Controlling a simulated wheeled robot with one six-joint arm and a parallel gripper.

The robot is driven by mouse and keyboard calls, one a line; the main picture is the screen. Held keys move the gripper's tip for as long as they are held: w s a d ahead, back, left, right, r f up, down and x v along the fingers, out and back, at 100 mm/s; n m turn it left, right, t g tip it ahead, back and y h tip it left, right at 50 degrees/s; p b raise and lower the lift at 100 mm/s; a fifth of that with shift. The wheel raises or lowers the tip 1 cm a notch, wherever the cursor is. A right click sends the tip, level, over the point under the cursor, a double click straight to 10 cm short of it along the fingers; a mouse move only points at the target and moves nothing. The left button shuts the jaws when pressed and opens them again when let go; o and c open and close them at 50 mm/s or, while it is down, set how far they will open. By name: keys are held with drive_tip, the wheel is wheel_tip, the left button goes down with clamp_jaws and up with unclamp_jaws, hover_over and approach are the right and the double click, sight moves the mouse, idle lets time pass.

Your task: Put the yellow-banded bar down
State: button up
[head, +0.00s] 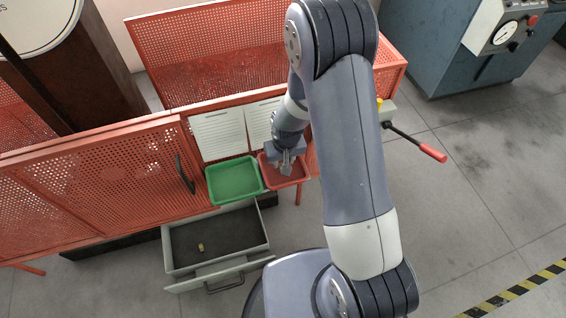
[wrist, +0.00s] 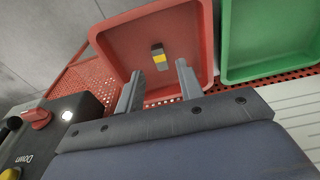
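The yellow-banded bar (wrist: 158,58), a short grey piece with a yellow band, lies in the red tray (wrist: 205,45) in the wrist view. My gripper (wrist: 160,70) is open, with its two fingers apart and a gap between each of them and the bar. In the head view my gripper (head: 286,165) is over the red tray (head: 299,181), pointing down into it. The bar cannot be made out in the head view, where my gripper covers part of the tray.
A green tray (head: 234,180) stands left of the red one and looks empty. Below is an open grey drawer (head: 262,222) with a small yellowish piece (head: 201,247) inside. Red perforated panels (head: 95,185) stand around. A red-tipped lever (head: 432,153) juts out at the right.

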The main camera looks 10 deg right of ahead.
wheel_tip(320, 180, up, 8)
drive_tip(key=s+p, duration=0.1)
drive_tip(key=shift+d, duration=0.15)
drive_tip(key=shift+s, duration=0.15)
